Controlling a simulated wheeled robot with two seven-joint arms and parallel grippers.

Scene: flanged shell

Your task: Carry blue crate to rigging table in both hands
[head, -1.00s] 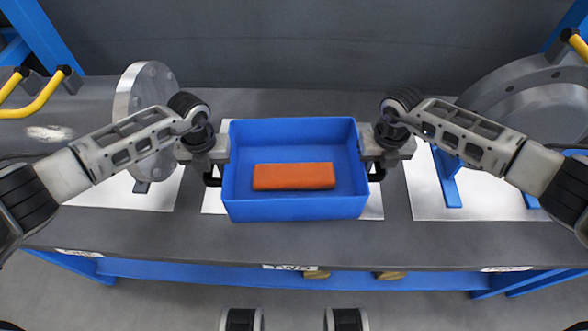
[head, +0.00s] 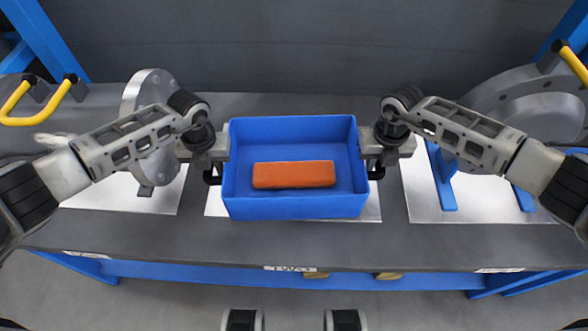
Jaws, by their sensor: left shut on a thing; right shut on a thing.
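The blue crate (head: 295,207) is in the middle of the head view, between my two grippers, with its open top facing up. An orange block (head: 294,174) lies inside it. My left gripper (head: 216,165) is shut on the crate's left side wall. My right gripper (head: 371,162) is shut on its right side wall. The crate looks level and is over the dark table (head: 240,242), above a pale sheet. I cannot tell whether its underside touches the sheet. The fingertips are partly hidden.
A grey flanged disc (head: 150,95) stands on the table at the left. A large grey flanged shell (head: 530,100) on blue supports is at the right. Yellow handles (head: 15,105) show at the far left. Bare table lies in front of the crate.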

